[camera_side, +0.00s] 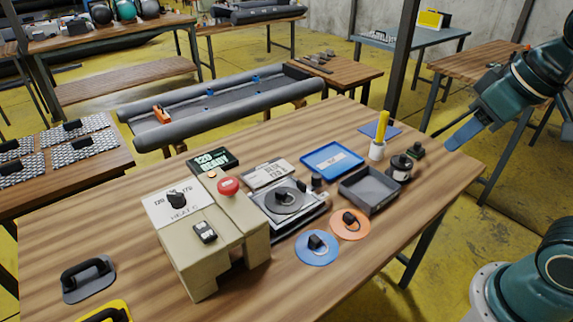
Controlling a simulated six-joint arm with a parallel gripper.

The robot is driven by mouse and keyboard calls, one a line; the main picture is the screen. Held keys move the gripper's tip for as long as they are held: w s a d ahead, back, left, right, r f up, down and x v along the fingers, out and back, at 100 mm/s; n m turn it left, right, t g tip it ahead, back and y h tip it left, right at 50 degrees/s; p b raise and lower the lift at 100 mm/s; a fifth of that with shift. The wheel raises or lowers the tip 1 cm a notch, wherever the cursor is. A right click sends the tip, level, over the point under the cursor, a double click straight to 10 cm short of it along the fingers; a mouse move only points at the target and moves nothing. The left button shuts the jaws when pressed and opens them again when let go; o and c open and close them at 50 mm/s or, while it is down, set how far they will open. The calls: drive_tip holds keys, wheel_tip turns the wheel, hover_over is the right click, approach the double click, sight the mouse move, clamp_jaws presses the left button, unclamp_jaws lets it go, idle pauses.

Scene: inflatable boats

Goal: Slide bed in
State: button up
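The bed (310,217) is a flat, dark-edged plate with a light top beside the beige press (192,250). It sticks out to the right of the press body. A grey disc (284,200) with a black knob-like block lies on it. The press has a red button (228,186), a heat dial (177,199) and a small black switch (205,232). A display (213,160) behind it reads 120 READY. My gripper (458,130) is at the right, above the table's far right corner, well apart from the bed. Its finger opening is unclear from this angle.
A blue disc (316,250) and an orange disc (352,226) lie in front of the bed. A grey tray (370,190), a blue tray (332,158) and a white cup (377,151) with a yellow-handled tool stand behind. The table's front right is clear.

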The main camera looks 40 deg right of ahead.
drive_tip(key=w+g, duration=0.1)
drive_tip(key=w, duration=0.8)
drive_tip(key=m+g, duration=0.2)
drive_tip(key=g, duration=0.2)
hover_over(316, 175)
wheel_tip(316, 175, down, 16)
drive_tip(key=shift+s+f, duration=0.1)
drive_tip(key=shift+f, duration=0.1)
drive_tip(key=shift+f, duration=6.85)
clamp_jaws()
